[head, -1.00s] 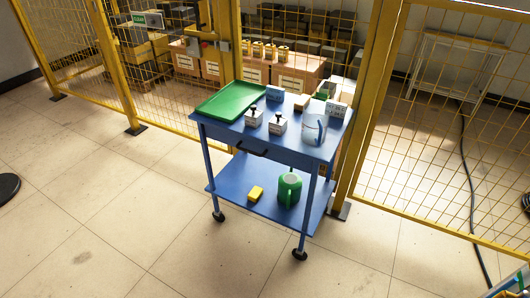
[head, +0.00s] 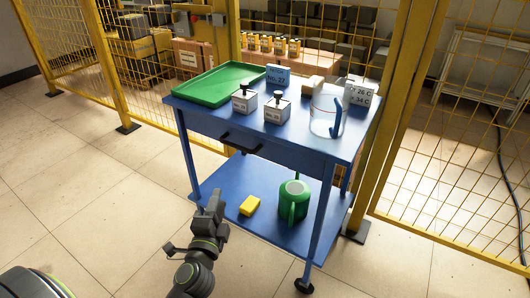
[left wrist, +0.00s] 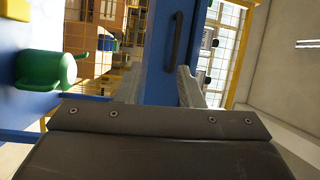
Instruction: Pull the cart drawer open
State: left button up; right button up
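The blue cart (head: 345,148) stands ahead of me beside the yellow mesh fence. Its drawer (head: 285,153) lies under the top and looks shut. The drawer's black bar handle (head: 240,142) is on the front face. My left gripper (head: 211,198) is in front of the cart, below and apart from the handle. In the left wrist view, the two fingers of my left gripper (left wrist: 160,86) stand apart with nothing between them. The handle (left wrist: 173,40) shows beyond the fingertips, against the blue drawer front (left wrist: 156,65). My right gripper is not in view.
The cart top holds a green tray (head: 220,84), small labelled boxes and a clear jug (head: 324,118). The fence stands close behind. Open floor lies to the left.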

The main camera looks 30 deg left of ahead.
aim_at(236, 146)
pick_arm(q)
jog(key=shift+m+t, duration=0.3)
jog(key=shift+t, duration=0.3)
jog(key=x, duration=0.6)
jog(key=r+x, duration=0.1)
jog(key=x, duration=0.5)
jog(key=d+r+x, duration=0.1)
jog(key=x, duration=0.5)
jog(key=shift+w+a+p, duration=0.1)
jog(key=shift+p, duration=0.2)
grip_shut()
